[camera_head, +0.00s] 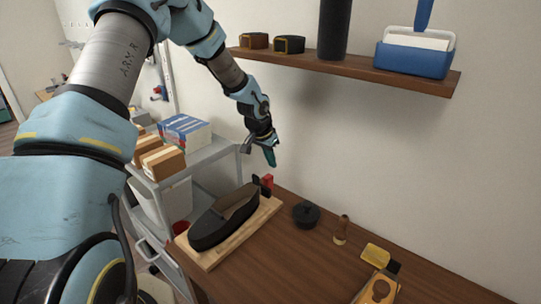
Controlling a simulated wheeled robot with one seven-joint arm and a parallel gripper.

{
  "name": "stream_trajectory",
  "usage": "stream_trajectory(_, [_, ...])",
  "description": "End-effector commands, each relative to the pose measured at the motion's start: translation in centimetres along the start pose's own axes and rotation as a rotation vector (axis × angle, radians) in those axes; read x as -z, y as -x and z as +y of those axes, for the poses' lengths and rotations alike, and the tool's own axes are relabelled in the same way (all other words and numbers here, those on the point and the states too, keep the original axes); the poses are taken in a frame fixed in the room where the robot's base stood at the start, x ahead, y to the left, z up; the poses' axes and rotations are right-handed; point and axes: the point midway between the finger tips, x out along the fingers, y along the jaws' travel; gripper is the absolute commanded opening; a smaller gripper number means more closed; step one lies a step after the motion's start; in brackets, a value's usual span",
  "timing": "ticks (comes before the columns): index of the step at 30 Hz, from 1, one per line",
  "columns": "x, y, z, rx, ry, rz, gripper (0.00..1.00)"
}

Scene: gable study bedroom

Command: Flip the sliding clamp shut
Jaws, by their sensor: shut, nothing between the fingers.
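A long dark block (223,215) with a brown top lies on a pale wooden board (210,257) at the table's left end. A small red part (267,182) with black pieces beside it stands upright at the board's far end. It may be the sliding clamp, but it is too small to tell its exact state. My gripper (270,157) hangs in the air above the red part, pointing down, with a visible gap below it. Its fingers look shut, with nothing held.
A grey cart (180,170) with boxes stands left of the table (305,268). A black round object (306,213), a small brown upright object (341,229) and yellow-topped items (376,253) are right of the board. A loaded wall shelf (350,68) hangs above.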

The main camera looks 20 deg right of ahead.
Motion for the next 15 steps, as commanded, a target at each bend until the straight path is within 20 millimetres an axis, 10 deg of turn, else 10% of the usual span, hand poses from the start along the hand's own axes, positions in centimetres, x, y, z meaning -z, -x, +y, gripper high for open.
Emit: stream_trajectory(15, [-0.1, -5.6, -0.1, 0.001, 0.000, -0.001, 0.00])
